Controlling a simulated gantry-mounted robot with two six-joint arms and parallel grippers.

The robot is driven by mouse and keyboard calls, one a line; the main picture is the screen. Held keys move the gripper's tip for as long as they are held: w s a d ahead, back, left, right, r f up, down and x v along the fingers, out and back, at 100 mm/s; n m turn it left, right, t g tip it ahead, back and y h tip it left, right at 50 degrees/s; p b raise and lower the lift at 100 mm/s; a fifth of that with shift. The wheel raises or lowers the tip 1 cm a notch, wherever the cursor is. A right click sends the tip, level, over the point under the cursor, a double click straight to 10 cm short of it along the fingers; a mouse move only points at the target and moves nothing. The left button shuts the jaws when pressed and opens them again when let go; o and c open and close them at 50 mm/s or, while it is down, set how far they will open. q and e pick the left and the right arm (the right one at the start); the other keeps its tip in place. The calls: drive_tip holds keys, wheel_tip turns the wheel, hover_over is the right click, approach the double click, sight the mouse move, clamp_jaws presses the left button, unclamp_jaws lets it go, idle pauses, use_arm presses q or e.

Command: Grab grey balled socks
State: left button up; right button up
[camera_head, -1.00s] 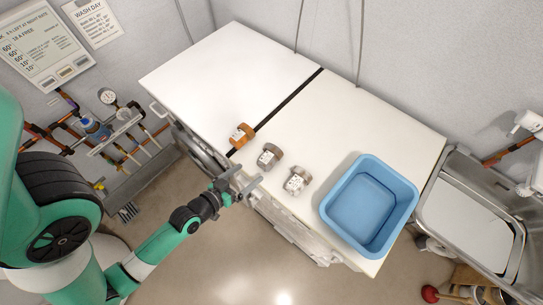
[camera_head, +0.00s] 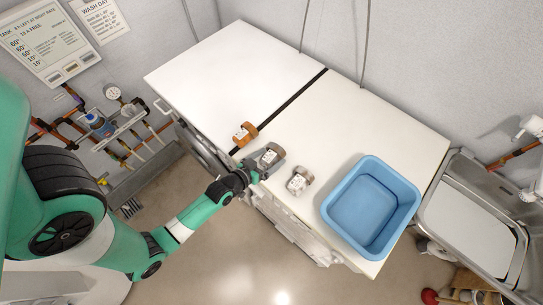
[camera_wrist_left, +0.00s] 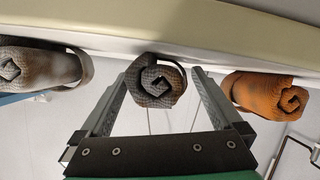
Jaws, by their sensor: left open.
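The grey balled socks (camera_head: 271,154) sit near the front edge of the white top, in the middle of a row of three rolled pairs. My left gripper (camera_head: 260,164) is at them from the front edge side, with its fingers open. In the left wrist view the rolled end of the grey socks (camera_wrist_left: 155,82) shows between the two open fingers of the left gripper (camera_wrist_left: 161,75). I cannot tell whether the fingers touch the socks. My right gripper is out of view.
Orange balled socks (camera_head: 245,132) lie to the left of the grey pair, and pale balled socks (camera_head: 299,180) to the right. A blue basin (camera_head: 370,205) stands farther right on the white top. A metal sink (camera_head: 470,220) is at the far right. The back of the top is clear.

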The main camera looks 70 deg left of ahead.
sight(276, 149)
use_arm(q)
drive_tip(key=c, duration=1.2)
drive_tip(key=shift+o, duration=0.2)
drive_tip(key=shift+r, duration=0.5)
wheel_tip(276, 149, up, 3)
drive_tip(key=shift+s+f+p, duration=0.1)
drive_tip(key=shift+p, duration=0.75)
drive_tip(key=w+r+b+v, duration=0.1)
drive_tip(key=v, duration=0.7)
drive_tip(key=w+d+r+b+v, duration=0.1)
drive_tip(key=r+b+v, duration=0.1)
drive_tip(key=v, duration=0.6)
drive_tip(key=shift+s+r, duration=0.15)
